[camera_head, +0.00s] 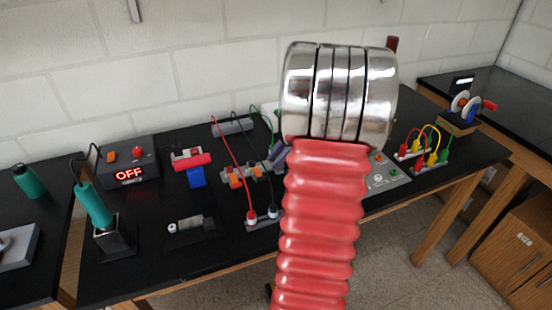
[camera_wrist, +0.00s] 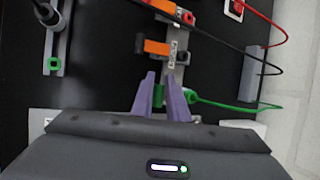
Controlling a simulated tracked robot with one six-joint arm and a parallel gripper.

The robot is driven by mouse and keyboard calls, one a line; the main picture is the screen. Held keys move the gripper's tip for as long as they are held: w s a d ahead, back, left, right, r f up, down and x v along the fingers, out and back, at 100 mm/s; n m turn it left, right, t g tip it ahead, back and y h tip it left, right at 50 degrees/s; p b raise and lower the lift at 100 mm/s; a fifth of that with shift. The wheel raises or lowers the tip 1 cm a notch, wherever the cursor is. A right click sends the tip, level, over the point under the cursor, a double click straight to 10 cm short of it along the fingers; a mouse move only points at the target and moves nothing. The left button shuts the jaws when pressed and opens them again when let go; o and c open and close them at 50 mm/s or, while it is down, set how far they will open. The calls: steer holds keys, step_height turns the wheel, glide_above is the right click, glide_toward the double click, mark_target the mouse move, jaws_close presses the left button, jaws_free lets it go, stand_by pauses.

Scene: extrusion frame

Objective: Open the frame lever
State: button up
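The extrusion frame (camera_wrist: 180,52) is a grey rail with orange parts, seen in the upper middle of the wrist view. An orange lever (camera_wrist: 157,47) sticks out sideways from it, to the left. Another orange and red part (camera_wrist: 165,7) sits higher on it. My gripper (camera_wrist: 160,78) has two purple fingers, spread apart, with their tips just below the orange lever and not visibly touching it. A green piece (camera_wrist: 158,95) shows between the fingers; I cannot tell whether they touch it. In the head view the frame (camera_head: 240,176) is left of my gripper (camera_head: 277,154), which my arm partly hides.
A green cable (camera_wrist: 235,104) runs close to the right finger. Black and red cables (camera_head: 225,150) arch over the frame. A red and blue device (camera_head: 192,166), a control box reading OFF (camera_head: 128,168) and a teal tool in a stand (camera_head: 97,206) stand to the left.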

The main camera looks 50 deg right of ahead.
jaws_close()
steer(key=shift+s, duration=0.1)
steer(key=shift+s+a+f+t+h, duration=0.15)
steer(key=shift+t+h, duration=0.15)
steer(key=shift+t, duration=0.3)
steer(key=shift+o, duration=2.3)
jaws_free()
steer(key=v, duration=1.3)
steer(key=shift+s+r, duration=0.25)
